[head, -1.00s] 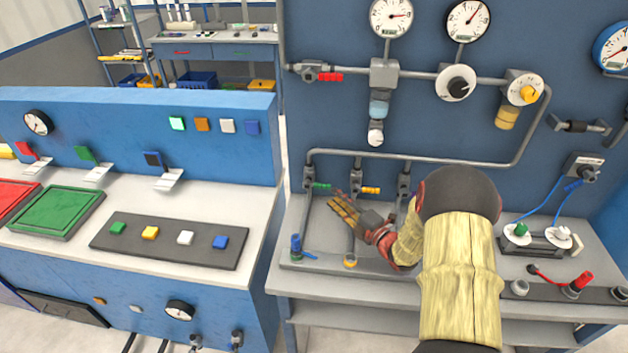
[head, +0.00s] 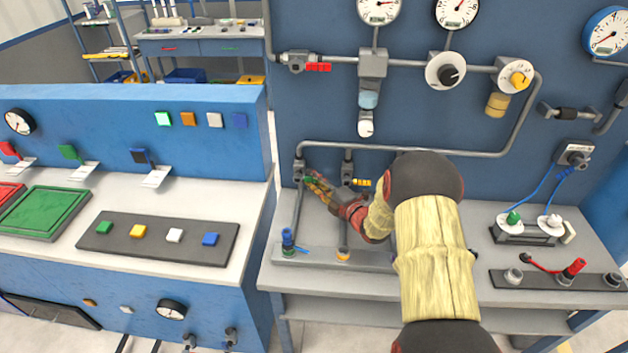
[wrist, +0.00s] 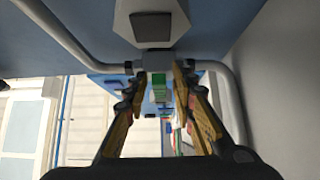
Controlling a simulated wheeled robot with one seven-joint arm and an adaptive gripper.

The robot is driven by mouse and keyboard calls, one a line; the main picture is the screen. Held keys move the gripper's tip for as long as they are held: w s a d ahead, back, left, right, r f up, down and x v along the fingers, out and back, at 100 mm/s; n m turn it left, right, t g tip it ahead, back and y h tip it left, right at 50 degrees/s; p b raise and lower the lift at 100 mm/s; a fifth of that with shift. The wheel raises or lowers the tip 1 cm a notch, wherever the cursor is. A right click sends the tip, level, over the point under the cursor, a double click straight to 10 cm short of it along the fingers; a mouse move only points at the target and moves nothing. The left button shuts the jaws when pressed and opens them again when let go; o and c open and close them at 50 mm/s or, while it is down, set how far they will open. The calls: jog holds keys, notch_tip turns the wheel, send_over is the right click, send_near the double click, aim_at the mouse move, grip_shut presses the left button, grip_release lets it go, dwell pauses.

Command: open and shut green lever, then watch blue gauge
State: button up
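The green lever (head: 308,181) sits on the left one of the small pipe valves above the grey bench, partly hidden by my gripper in the head view. My gripper (head: 316,184) is right at it. In the wrist view the green lever (wrist: 159,88) lies between the two fingertips of my gripper (wrist: 161,78), which are apart with a gap on each side of it. The blue-rimmed gauge (head: 607,31) is on the wall at the upper right; its fine reading is too small to tell.
A yellow lever (head: 362,183) is on the valve to the right. A red lever (head: 318,67) is on the pipe above. A blue upright valve (head: 288,240) stands on the bench below. A blue console (head: 130,125) with buttons stands left.

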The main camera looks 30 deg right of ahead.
grip_shut()
dwell(0.7)
